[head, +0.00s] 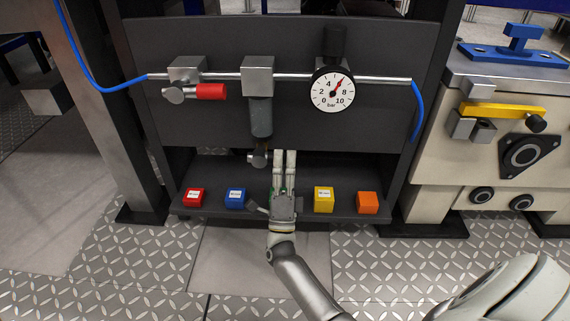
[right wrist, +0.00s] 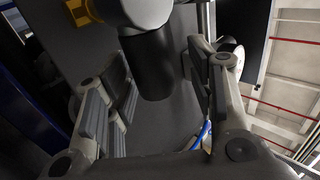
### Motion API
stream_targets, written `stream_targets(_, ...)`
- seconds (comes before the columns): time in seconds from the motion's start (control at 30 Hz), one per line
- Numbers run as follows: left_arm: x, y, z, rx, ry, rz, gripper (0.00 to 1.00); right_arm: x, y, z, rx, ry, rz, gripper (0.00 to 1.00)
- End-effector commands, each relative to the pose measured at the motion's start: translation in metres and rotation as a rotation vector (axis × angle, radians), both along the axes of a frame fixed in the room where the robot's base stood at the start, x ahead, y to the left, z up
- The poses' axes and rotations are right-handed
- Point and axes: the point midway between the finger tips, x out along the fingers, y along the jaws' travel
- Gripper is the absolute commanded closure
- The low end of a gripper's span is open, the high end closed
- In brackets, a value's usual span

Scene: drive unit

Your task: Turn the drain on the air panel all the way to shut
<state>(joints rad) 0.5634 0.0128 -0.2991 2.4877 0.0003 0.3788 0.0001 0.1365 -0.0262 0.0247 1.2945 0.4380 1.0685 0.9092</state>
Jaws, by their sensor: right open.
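The air panel (head: 295,118) is a dark upright plate with a metal pipe across it. A filter block (head: 257,76) hangs on the pipe, with a dark grey bowl (head: 261,118) under it. The drain (head: 258,158) is a small metal knob at the bowl's lower end. My right gripper (head: 284,156) points up just right of the drain, apart from it in the picture. In the right wrist view its fingers (right wrist: 165,92) are spread, with a dark cylinder (right wrist: 154,66) showing between or beyond them; I cannot tell which part it is. My left gripper is not in view.
A red-handled valve (head: 208,91) sits left on the pipe, a gauge (head: 333,89) right. Red (head: 193,197), blue (head: 235,198), yellow (head: 323,199) and orange (head: 367,203) blocks stand on the shelf; something green is mostly hidden behind my gripper. A beige machine (head: 480,150) stands right.

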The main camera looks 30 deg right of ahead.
Motion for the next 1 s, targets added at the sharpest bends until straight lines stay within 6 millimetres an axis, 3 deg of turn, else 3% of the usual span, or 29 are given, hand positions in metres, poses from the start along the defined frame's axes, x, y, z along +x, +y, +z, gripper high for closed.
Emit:
stream_targets(0.5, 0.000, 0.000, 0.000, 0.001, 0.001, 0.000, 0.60, -0.001, 0.001, 0.079, 0.002, -0.005, 0.001, 0.50)
stream_targets(0.7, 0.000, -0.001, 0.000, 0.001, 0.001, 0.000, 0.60, -0.001, 0.000, 0.091, 0.002, -0.001, -0.001, 0.50)
stream_targets(0.97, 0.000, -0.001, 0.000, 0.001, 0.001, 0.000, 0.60, 0.000, 0.000, 0.092, 0.002, 0.001, 0.000, 0.50)
stream_targets(1.0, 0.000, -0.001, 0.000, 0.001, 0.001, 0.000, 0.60, 0.000, 0.000, 0.092, 0.001, 0.002, 0.000, 0.54)
